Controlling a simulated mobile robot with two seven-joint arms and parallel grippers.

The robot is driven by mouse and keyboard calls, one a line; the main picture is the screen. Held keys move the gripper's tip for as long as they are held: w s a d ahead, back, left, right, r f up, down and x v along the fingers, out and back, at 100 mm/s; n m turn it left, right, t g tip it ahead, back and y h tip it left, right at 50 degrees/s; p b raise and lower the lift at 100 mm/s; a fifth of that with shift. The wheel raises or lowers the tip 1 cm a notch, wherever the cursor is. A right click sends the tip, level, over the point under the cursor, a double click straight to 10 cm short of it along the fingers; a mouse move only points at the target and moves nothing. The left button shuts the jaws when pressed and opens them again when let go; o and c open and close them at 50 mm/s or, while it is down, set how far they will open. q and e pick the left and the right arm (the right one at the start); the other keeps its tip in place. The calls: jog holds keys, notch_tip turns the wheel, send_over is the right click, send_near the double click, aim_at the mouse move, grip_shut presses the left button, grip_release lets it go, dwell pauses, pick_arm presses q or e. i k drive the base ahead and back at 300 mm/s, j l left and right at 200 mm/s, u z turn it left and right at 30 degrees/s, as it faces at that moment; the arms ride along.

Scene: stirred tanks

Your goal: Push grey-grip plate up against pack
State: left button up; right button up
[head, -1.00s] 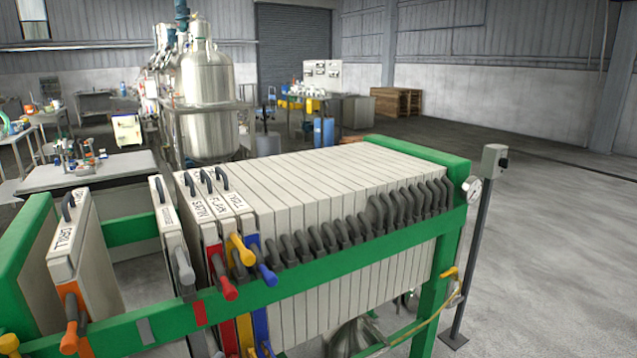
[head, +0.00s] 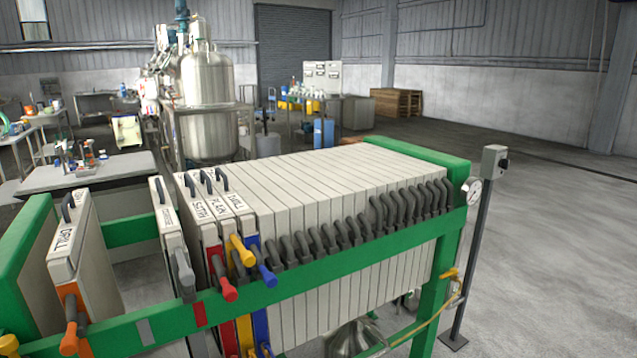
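The grey-grip plate (head: 171,226) hangs upright in the green filter press frame, with a black handle on top and a grey grip (head: 184,268) on its front side. A narrow gap separates it from the red-grip plate (head: 201,226) on its right. That red-grip plate, a yellow-grip plate and a blue-grip plate (head: 253,248) stand at the left end of the pack (head: 325,195) of pale plates with dark grips. Neither of my grippers shows in the head view.
An orange-grip plate (head: 80,250) stands farther left, with an open space between it and the grey-grip plate. The green front rail (head: 330,266) carries the plates' grips. A gauge (head: 473,191) and a post with a switch box (head: 493,162) stand at the right end.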

aim_at(184, 277)
jog(key=i+j+u, duration=0.1)
jog(key=i+u, duration=0.6)
jog(key=i+l+u, duration=0.2)
jog(key=i+u, duration=0.15)
jog(key=i, duration=0.1)
